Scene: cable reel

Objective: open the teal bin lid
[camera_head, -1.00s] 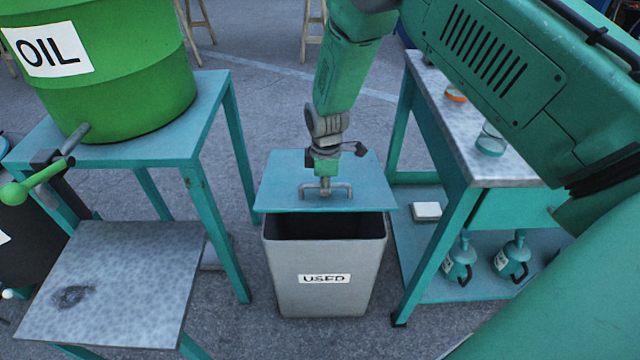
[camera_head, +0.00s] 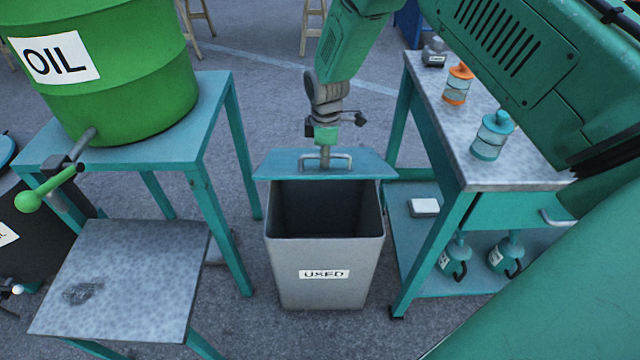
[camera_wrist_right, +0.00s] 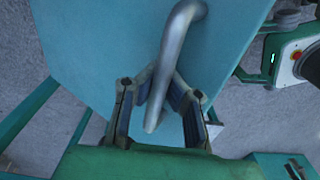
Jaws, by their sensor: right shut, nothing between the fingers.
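The teal bin lid (camera_head: 268,166) stands raised at the back of the grey bin (camera_head: 325,292) labelled USED, and the bin's dark inside shows. The lid's metal handle (camera_head: 326,156) faces me; it also shows in the right wrist view (camera_wrist_right: 177,55), crossing in front of the fingers. In the right wrist view my right gripper (camera_wrist_right: 162,85) is shut and empty, close to the handle and lid. My left gripper is out of view.
A teal table (camera_head: 215,100) with a green OIL drum (camera_head: 120,95) stands left of the bin. A speckled stool (camera_head: 130,265) is nearer. A workbench (camera_head: 450,140) with bottles is close on the right. The floor in front of the bin is clear.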

